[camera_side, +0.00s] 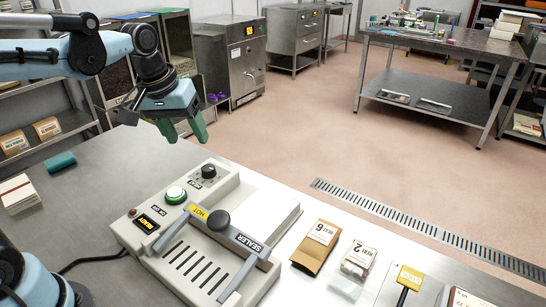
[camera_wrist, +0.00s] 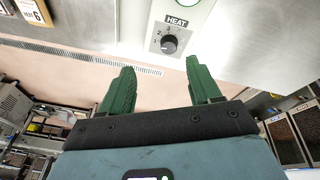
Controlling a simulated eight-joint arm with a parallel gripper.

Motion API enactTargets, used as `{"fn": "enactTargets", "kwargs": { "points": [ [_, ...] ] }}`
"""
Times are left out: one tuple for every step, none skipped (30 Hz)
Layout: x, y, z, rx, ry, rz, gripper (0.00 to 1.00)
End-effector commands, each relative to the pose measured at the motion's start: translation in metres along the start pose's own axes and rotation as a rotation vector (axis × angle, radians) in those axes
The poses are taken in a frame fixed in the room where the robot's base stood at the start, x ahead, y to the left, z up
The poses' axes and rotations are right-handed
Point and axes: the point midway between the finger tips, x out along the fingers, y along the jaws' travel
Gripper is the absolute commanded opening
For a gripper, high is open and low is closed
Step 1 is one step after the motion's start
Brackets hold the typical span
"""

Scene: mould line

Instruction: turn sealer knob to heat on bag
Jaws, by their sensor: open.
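The pale sealer (camera_side: 185,262) sits on the bench. Its small black heat knob (camera_side: 208,171) stands at the far end of its top. In the wrist view the knob (camera_wrist: 169,44) sits under a HEAT label, just beyond the fingertips; its exact setting is too small to read. My gripper (camera_side: 186,134) is open and empty, above and behind the knob, apart from it; its green fingers also show in the wrist view (camera_wrist: 160,67). A brown bag (camera_side: 312,255) lies right of the sealer, its label seeming to read HEAT 6. A pale bag (camera_side: 357,260) beside it seems to read HEAT 2.
A lit green button (camera_side: 176,195), an amber display (camera_side: 148,223) and a lever with a black knob (camera_side: 218,219) are on the sealer near the heat knob. A yellow-headed tool (camera_side: 410,278) lies farther right. A teal cylinder (camera_side: 61,160) lies at left on the bench.

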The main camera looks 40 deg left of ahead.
Motion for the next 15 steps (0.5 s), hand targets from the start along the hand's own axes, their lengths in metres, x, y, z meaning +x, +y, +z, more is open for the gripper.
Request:
{"fn": "enactTargets", "kwargs": {
  "points": [
    [0.002, 0.001, -0.012, -0.046, -0.032, -0.012, 0.63],
    [0.003, 0.000, -0.018, -0.075, -0.052, -0.021, 0.63],
    [0.005, 0.000, -0.025, -0.113, -0.079, -0.032, 0.63],
    [0.006, 0.000, -0.030, -0.139, -0.097, -0.040, 0.63],
    [0.008, 0.000, -0.034, -0.164, -0.115, -0.048, 0.63],
    [0.010, -0.001, -0.040, -0.196, -0.138, -0.059, 0.63],
    [0.012, -0.001, -0.044, -0.219, -0.152, -0.067, 0.63],
    [0.014, -0.002, -0.047, -0.239, -0.166, -0.074, 0.63],
    [0.016, -0.003, -0.051, -0.263, -0.182, -0.083, 0.63],
    [0.017, -0.003, -0.054, -0.278, -0.193, -0.089, 0.63],
    [0.018, -0.003, -0.056, -0.291, -0.202, -0.094, 0.63],
    [0.020, -0.004, -0.058, -0.306, -0.213, -0.100, 0.63],
    [0.021, -0.004, -0.059, -0.314, -0.218, -0.103, 0.63],
    [0.021, -0.004, -0.060, -0.321, -0.222, -0.106, 0.63],
    [0.022, -0.004, -0.061, -0.328, -0.227, -0.108, 0.63]
  ]
}}
